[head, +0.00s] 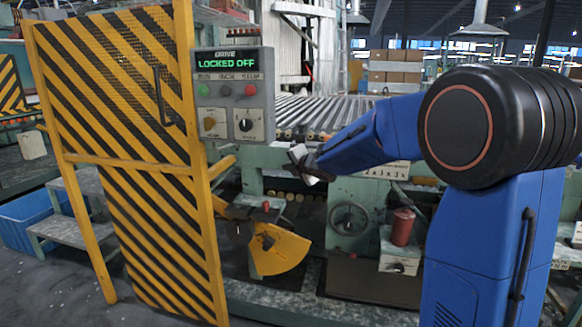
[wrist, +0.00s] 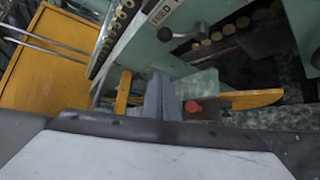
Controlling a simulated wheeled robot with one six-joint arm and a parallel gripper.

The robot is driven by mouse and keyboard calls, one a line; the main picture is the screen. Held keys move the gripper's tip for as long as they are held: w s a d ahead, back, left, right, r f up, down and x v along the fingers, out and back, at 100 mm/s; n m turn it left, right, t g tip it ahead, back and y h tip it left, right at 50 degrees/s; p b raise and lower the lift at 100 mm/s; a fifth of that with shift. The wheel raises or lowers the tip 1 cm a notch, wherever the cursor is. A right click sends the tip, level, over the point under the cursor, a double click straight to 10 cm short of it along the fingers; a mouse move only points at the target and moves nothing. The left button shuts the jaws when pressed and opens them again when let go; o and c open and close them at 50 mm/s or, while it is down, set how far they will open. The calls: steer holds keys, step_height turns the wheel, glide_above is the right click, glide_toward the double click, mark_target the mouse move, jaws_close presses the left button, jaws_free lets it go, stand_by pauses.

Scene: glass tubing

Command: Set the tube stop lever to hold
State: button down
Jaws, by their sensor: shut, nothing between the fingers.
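A yellow fan-shaped plate (head: 278,250) is on the lower front of the green machine, with a small red knob (head: 266,205) just above it. This looks like the stop lever and its quadrant, but no label or set position is readable. In the wrist view the red knob (wrist: 193,107) shows just right of my fingers, with the yellow plate (wrist: 255,98) edge-on behind it. My gripper (head: 303,165) is shut and empty, above and to the right of the knob in the head view. Its fingers (wrist: 162,98) show together in the wrist view; contact with the knob cannot be told.
A yellow-and-black striped guard door (head: 125,150) stands at left. A control panel reading "LOCKED OFF" (head: 228,63) is beside it. A handwheel (head: 349,219) and a red cylinder (head: 403,226) are right of the plate. A dark-knobbed handle (wrist: 165,34) shows in the wrist view.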

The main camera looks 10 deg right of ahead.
steer(key=w+d, duration=0.2)
steer(key=w, duration=0.4)
steer(key=shift+f, duration=0.25)
stand_by(0.3)
steer(key=shift+s+d, duration=0.1)
steer(key=shift+s+d+r+m+t+y, duration=0.2)
steer(key=shift+d+m+t+y, duration=0.1)
steer(key=shift+d+m+t, duration=0.1)
stand_by(0.8)
steer(key=s+d+m+t, duration=0.1)
steer(key=m+t, duration=0.1)
steer(key=d+m+t+y, duration=0.1)
steer(key=d+m+t, duration=0.1)
steer(key=s+d+m+t, duration=0.1)
steer(key=d+m+t, duration=0.1)
steer(key=shift+s+f+m+t+y, duration=0.1)
steer(key=shift+s+m+t+y, duration=0.2)
steer(key=shift+s+m+y, duration=0.1)
stand_by(0.5)
stand_by(0.5)
